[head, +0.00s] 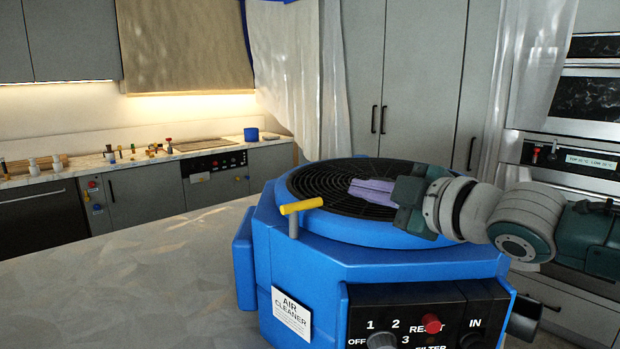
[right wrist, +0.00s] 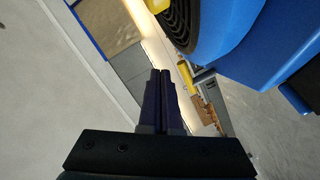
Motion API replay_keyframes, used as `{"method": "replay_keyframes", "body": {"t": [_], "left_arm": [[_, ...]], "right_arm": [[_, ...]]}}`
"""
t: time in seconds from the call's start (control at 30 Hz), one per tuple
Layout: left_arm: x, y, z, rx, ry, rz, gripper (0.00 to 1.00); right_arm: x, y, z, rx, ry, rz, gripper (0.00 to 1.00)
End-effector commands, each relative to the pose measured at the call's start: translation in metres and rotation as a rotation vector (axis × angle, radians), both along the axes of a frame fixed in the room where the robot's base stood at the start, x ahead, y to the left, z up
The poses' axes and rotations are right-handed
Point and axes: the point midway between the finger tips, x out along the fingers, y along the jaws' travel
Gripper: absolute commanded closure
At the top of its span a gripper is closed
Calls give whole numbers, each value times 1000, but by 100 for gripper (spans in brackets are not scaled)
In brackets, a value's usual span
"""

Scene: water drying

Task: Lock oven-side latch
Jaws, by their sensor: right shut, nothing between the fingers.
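The blue air cleaner (head: 300,262) stands on the counter, with a round black grille (head: 320,182) on top. A yellow-handled latch (head: 303,206) sits at its left front edge, its bar lying roughly level on a pale post. No latch shows on the oven side; my right arm covers part of that side. My right gripper (head: 353,188) is shut and empty, over the grille. In the right wrist view its shut fingertips (right wrist: 161,72) point past the blue body (right wrist: 245,50). Two yellow pieces, one at the top (right wrist: 155,5) and one beyond the fingers (right wrist: 185,76), show there; I cannot tell which latch either is.
The oven (head: 590,110) is at the right, behind my arm. A control panel with a red button (head: 431,323) and knobs is on the cleaner's front. The grey counter (head: 120,285) is clear to the left. Plastic curtains hang behind; small items line the back counter.

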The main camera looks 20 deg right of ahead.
Motion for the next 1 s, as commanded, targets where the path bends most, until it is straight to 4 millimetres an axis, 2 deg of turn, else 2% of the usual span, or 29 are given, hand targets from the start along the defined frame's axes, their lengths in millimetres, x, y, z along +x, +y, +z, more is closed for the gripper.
{"method": "replay_keyframes", "body": {"t": [0.03, 0.2, 0.4, 0.53, 1.0], "left_arm": [[0, 0, -12, 0, 0, 0, 53], [2, 0, -26, 2, -3, 0, 53], [2, 2, -33, 6, -4, -3, 53], [2, 2, -34, 9, -4, -5, 53], [2, 3, -34, 11, -5, -6, 53]], "right_arm": [[0, -12, -4, -8, -5, 0, 100], [-1, -44, 1, -7, -5, 0, 100], [-2, -67, 7, -2, -4, 2, 100], [-3, -72, 9, 2, -3, 1, 100], [-3, -72, 9, 3, -2, 2, 100]]}}
